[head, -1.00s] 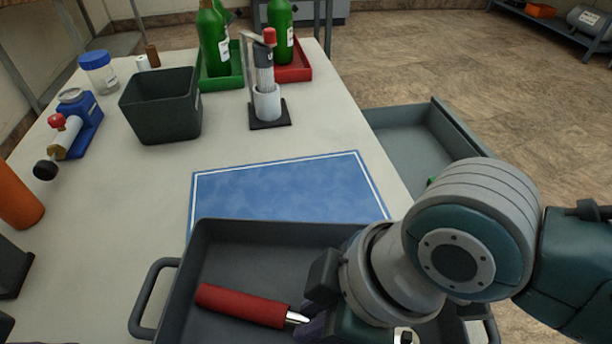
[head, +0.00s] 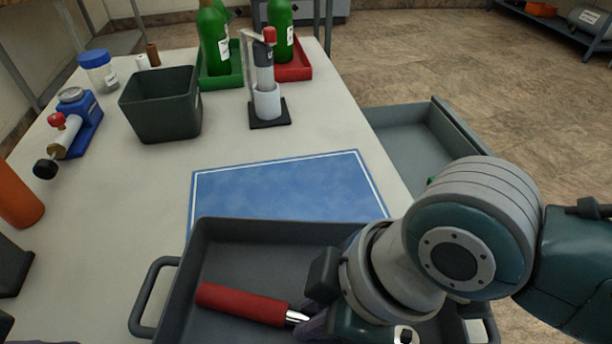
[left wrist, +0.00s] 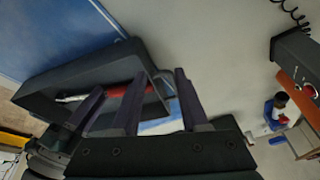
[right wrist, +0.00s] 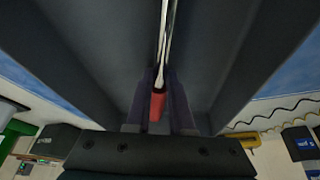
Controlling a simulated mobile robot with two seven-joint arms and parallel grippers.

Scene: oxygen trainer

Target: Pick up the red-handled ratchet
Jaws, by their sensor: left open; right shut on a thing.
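The red-handled ratchet (head: 240,304) lies along the inside of the dark grey tray (head: 160,270), its metal neck pointing right. My right gripper (head: 312,318) is at the neck end of the handle. In the right wrist view the fingers (right wrist: 159,75) are shut on the ratchet, with the red handle (right wrist: 157,104) and long metal shaft between them. Whether it is clear of the tray floor I cannot tell. My left gripper (left wrist: 160,73) is open and empty; its wrist view shows the tray (left wrist: 60,75) and the red handle (left wrist: 120,91) beyond the fingers.
A blue mat (head: 280,185) lies behind the tray. A dark bin (head: 162,105), a stand with a white cylinder (head: 267,100) and green bottles (head: 213,40) stand farther back. A blue device (head: 85,115) and an orange cylinder (head: 17,203) are at left. A grey drawer (head: 415,140) is at right.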

